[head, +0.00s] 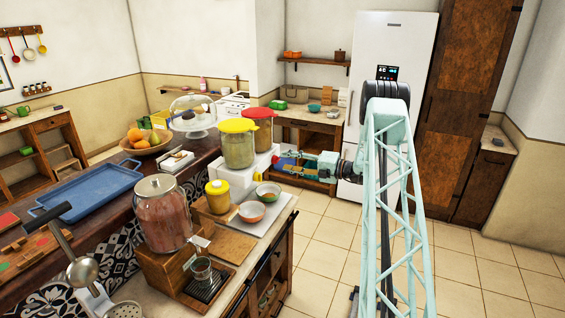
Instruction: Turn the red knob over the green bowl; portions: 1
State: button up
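Two jar dispensers stand on a white base (237,178) on the counter: one with a yellow lid (238,125) and one with a red lid (259,113). I cannot make out the red knob; it is tiny or hidden on the side near my gripper. The small green bowl (268,188) sits on a pale tray (262,213) before the dispensers, beside an orange bowl (251,211). My gripper (283,162) points left, just right of the red-lidded dispenser. Its fingers look spread with nothing between them; contact with the dispenser is unclear.
A yellow jar (217,197) stands left of the bowls. A big glass drink jar (162,213) on a wooden stand is nearer. A blue tray (92,190) and a fruit bowl (147,143) lie on the raised counter. The tiled floor (315,238) to the right is clear.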

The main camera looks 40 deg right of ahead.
jog(key=v, duration=0.7)
jog(key=shift+s+d, duration=0.2)
jog(key=shift+s, duration=0.2)
dwell(0.7)
